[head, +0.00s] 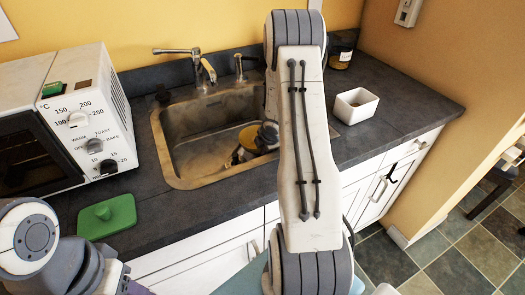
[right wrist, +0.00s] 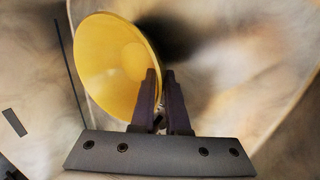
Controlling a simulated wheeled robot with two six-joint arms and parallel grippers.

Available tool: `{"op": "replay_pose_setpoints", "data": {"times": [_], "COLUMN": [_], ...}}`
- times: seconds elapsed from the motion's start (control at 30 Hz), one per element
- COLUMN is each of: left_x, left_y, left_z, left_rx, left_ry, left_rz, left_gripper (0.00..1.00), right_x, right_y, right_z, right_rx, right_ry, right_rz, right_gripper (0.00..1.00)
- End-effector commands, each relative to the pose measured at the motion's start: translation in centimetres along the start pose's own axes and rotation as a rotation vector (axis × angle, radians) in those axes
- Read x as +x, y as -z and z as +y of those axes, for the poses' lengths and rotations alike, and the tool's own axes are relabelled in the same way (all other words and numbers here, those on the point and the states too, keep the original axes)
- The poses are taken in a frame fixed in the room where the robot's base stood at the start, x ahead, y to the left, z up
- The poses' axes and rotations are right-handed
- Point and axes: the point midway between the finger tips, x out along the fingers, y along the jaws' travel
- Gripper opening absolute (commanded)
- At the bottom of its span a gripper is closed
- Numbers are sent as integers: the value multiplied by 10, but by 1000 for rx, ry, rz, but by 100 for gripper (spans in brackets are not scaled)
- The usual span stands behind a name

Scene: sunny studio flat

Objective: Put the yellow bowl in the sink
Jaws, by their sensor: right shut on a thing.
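The yellow bowl (head: 249,138) is inside the metal sink (head: 190,125), low in the basin toward its right side. My right gripper (right wrist: 160,92) is shut on the bowl's rim. In the right wrist view the bowl (right wrist: 105,55) is tilted, its inside facing the camera, with the sink's metal around it. In the head view my right arm hides the sink's right edge and part of the gripper. I cannot tell whether the bowl touches the sink floor. My left arm is at the lower left; its fingers are out of view.
A tap (head: 200,68) stands behind the sink. A white square dish (head: 355,106) and a dark jar (head: 341,52) are to the right. Dark counter (head: 400,95) is clear at far right.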

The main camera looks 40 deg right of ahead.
Motion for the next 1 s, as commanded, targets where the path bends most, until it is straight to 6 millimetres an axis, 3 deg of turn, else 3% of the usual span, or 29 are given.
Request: {"op": "replay_pose_setpoints", "data": {"times": [0.03,0.1,0.13,0.53,1.0], "left_x": [3,2,2,-4,-45], "left_y": [0,0,0,0,2], "left_z": [0,0,0,0,3], "left_rx": [0,0,0,0,0], "left_ry": [0,0,0,0,0], "left_rz": [0,0,0,0,0], "left_gripper": [50,50,50,50,50], "right_x": [3,2,2,-8,-103], "right_y": [0,0,0,0,0], "right_z": [-1,-1,-1,2,2], "right_rx": [0,0,0,1,1], "right_ry": [-2,0,0,-1,-1], "right_rz": [0,0,0,-1,0], "right_gripper": [0,36,43,43,43]}}
